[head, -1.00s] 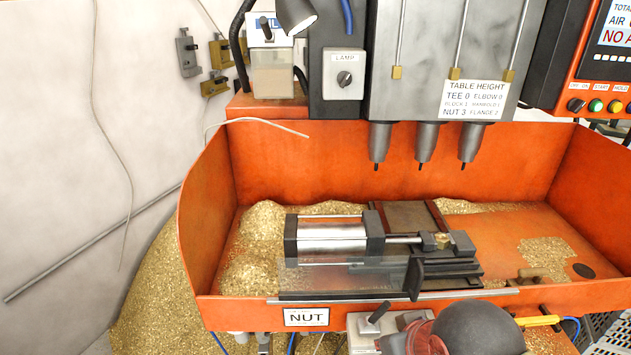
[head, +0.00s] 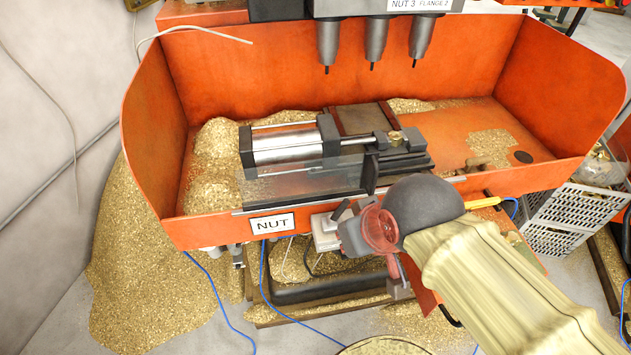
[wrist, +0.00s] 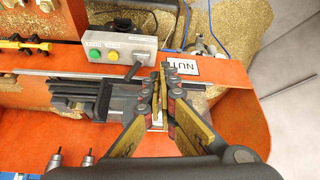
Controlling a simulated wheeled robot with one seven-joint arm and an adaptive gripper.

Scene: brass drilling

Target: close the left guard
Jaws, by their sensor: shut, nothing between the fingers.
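The left guard (head: 300,185) is a clear panel along the front rim of the orange tray, in front of the left part of the vise. A dark upright plate (head: 370,172) stands at its right end, in front of the jaws, and shows in the wrist view (wrist: 103,101). My gripper (wrist: 163,68) is shut and empty in the wrist view, over the front rim between the control box and the NUT label. I cannot tell whether it touches the guard.
A control box (wrist: 118,52) with green and yellow buttons and a lever hangs at the front beside the NUT label (head: 272,223). Brass chips (head: 220,140) heap in the tray. Drill spindles (head: 375,42) hang above the vise (head: 290,148). A crate (head: 560,220) stands at right.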

